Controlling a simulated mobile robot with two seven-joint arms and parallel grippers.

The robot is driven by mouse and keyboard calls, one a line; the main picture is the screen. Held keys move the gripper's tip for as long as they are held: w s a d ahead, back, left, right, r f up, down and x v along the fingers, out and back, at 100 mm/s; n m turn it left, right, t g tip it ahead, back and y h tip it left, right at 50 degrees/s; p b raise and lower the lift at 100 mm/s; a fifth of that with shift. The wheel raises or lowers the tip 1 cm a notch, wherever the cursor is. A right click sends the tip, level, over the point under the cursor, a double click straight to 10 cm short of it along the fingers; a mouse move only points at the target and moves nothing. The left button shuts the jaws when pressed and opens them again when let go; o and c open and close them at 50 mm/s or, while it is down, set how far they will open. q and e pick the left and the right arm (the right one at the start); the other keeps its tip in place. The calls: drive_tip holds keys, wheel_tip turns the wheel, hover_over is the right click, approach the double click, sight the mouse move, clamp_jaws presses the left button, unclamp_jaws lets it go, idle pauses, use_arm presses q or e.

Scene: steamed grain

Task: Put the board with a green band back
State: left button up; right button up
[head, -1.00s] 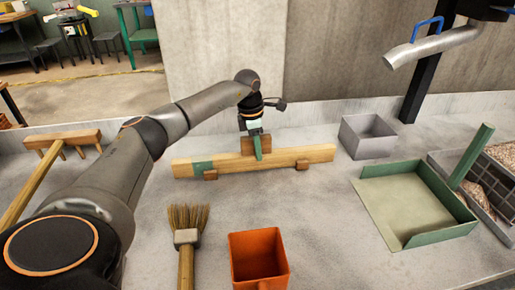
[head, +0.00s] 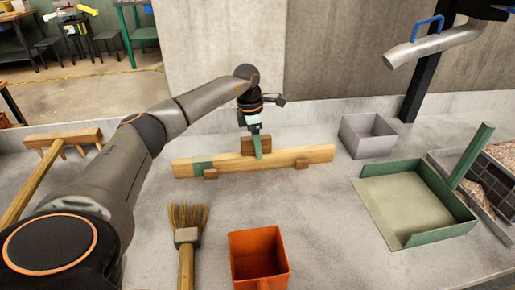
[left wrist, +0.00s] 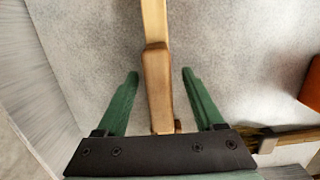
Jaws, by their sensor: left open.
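The board with a green band (head: 293,158) is a long pale wooden bar lying across the worktop in the head view, with the green band near its left end. Small brown blocks show at its front edge and a brown raised grip (head: 248,146) at its middle. My left gripper (head: 258,148) is at this grip, pointing down. In the left wrist view, its green fingers (left wrist: 160,90) are open, one on each side of the brown grip (left wrist: 157,85), with gaps on both sides. My right gripper is not in view.
A grey box (head: 368,135) and a green-edged pan (head: 405,205) are to the right, a wooden rake (head: 62,140) to the left. A metal spout (head: 430,47) hangs at upper right.

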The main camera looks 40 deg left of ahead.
use_arm(q)
drive_tip(key=r, duration=0.3)
drive_tip(key=r+p, duration=0.1)
drive_tip(key=r, duration=0.3)
drive_tip(key=s+a+r, duration=0.1)
drive_tip(key=r, duration=0.3)
drive_tip(key=shift+p, duration=0.3)
drive_tip(key=shift+d+f, duration=0.1)
drive_tip(key=shift+d, duration=0.05)
